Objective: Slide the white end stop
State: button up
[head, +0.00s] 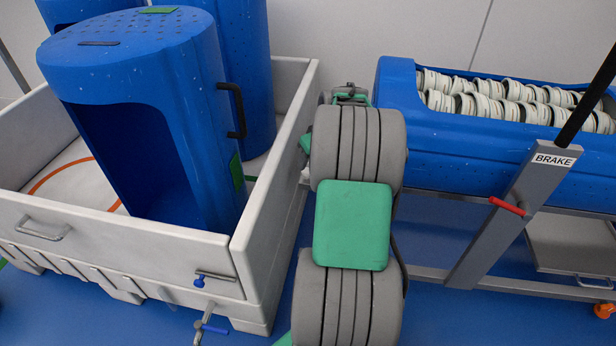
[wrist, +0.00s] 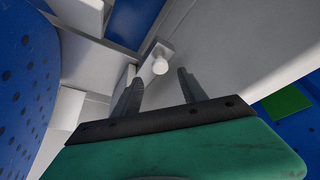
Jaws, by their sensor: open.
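In the wrist view a small white round knob (wrist: 160,66) sits on a pale bracket; it looks like the white end stop. My gripper (wrist: 157,82) is open, its two dark fingers pointing toward the knob, one on either side of it in the picture. Nothing is between the fingers, and the knob appears beyond their tips; the exact gap is hard to judge. In the head view my arm hides the fingers, and I cannot make out the end stop there.
A white crate (head: 120,255) at left holds perforated blue tubs (head: 190,100). Blue floor shows between crate and cart.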

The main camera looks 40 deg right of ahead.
aim_at(306, 170)
jog(key=b+x, duration=0.1)
jog(key=x, duration=0.4)
jog(key=shift+f+b, duration=0.3)
grip_shut()
jog(key=shift+w+r, duration=0.1)
dwell(0.9)
